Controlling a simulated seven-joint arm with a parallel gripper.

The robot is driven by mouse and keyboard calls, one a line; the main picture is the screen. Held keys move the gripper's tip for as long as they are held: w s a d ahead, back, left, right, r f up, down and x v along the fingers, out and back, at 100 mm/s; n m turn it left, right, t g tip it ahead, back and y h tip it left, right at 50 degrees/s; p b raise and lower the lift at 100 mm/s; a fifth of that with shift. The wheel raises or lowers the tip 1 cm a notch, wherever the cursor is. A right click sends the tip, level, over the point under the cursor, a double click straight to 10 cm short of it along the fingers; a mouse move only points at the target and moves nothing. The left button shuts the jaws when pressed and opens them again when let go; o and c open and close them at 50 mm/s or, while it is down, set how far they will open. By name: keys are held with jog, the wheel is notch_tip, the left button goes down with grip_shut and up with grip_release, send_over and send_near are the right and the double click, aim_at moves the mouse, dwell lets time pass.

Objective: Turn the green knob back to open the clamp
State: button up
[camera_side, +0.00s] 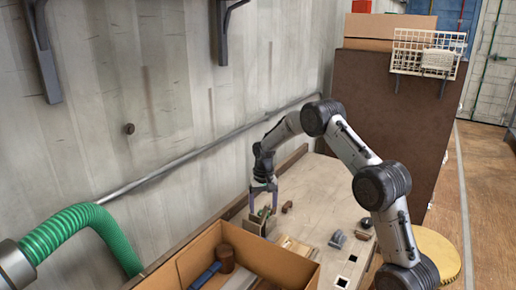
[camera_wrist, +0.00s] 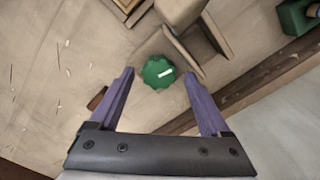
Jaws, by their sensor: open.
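The green knob (camera_wrist: 158,72) has a scalloped rim and a white mark on its face. In the wrist view it lies between and just beyond the purple fingertips of my gripper (camera_wrist: 159,80). The fingers are apart, and neither visibly touches the knob. A brown wooden block with a plate (camera_wrist: 195,50) stands close beside the knob and looks like part of the clamp. In the side view my gripper (camera_side: 262,195) points down over the bench near the wall, beside a small wooden piece (camera_side: 254,226); the knob cannot be made out there.
A cardboard box (camera_side: 290,263) with a blue item and a brown cylinder inside stands at the front of the bench. A grey object (camera_side: 337,239) and small brown pieces (camera_side: 287,207) sit to the right. A dark green block (camera_wrist: 296,17) lies at the wrist view's upper right.

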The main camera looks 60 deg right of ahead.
jog(key=m, duration=0.5)
jog(key=shift+s+d, duration=0.15)
jog(key=m, duration=0.6)
jog(key=shift+s, duration=0.1)
notch_tip(320, 180, up, 14)
jog(key=s+a+r+n+t, duration=0.1)
jog(key=s+a+r, duration=0.1)
jog(key=a+r, duration=0.4)
jog(key=s+a+r+n+t, duration=0.2)
jog(key=s+a+r, duration=0.1)
jog(key=a+r, duration=0.3)
jog(key=shift+s+a+r+h, duration=0.2)
jog(key=shift+r+h, duration=0.2)
jog(key=shift+r, duration=1)
